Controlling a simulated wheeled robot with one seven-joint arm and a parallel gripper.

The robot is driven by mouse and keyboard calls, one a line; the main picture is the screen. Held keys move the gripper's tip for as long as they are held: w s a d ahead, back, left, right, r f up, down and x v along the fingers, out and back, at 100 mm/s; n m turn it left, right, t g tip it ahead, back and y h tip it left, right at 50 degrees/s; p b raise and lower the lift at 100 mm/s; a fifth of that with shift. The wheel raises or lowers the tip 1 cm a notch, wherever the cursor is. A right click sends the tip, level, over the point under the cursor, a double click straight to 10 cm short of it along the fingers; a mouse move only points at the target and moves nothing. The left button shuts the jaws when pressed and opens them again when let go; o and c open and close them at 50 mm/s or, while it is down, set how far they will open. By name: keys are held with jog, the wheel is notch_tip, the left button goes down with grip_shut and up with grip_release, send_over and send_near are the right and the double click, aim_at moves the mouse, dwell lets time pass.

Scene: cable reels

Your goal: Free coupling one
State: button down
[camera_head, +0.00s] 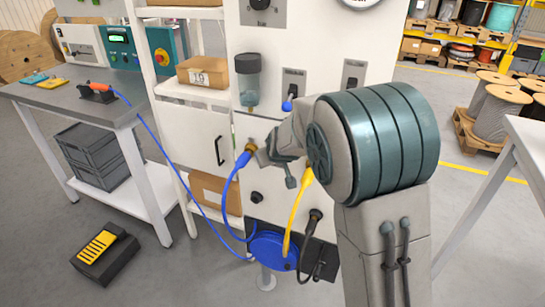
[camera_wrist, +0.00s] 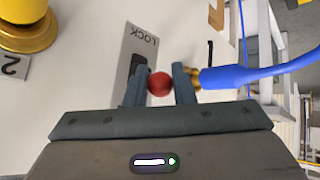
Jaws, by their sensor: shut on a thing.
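In the wrist view my gripper (camera_wrist: 160,88) is shut on a small red ball knob (camera_wrist: 160,84), with a finger on each side. The knob stands in front of a grey plate marked LOCK (camera_wrist: 138,45), which has a dark slot. Just right of the fingers is a brass coupling (camera_wrist: 194,78) on a blue hose (camera_wrist: 250,73). It is seated at the panel in the head view, where its blue end (camera_head: 243,159) shows left of my wrist. A yellow coupling with a brass collar (camera_wrist: 28,38) is at the upper left, by a label 2 (camera_wrist: 12,66). My arm hides the knob in the head view.
The blue hose hangs to a blue reel (camera_head: 272,250) low on the white panel. A yellow hose (camera_head: 297,210) and a black cable (camera_head: 308,240) hang close to my wrist. A grey workbench (camera_head: 60,92) stands left.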

dwell(0.4)
jog(key=c, duration=1.3)
grip_release()
jog(key=shift+o, duration=0.2)
jog(key=shift+r, duration=0.1)
jog(key=p+v, duration=0.4)
jog(key=v, duration=0.9)
jog(key=shift+s+r, duration=0.2)
jog(key=shift+r, duration=0.15)
jog(key=shift+d, duration=0.2)
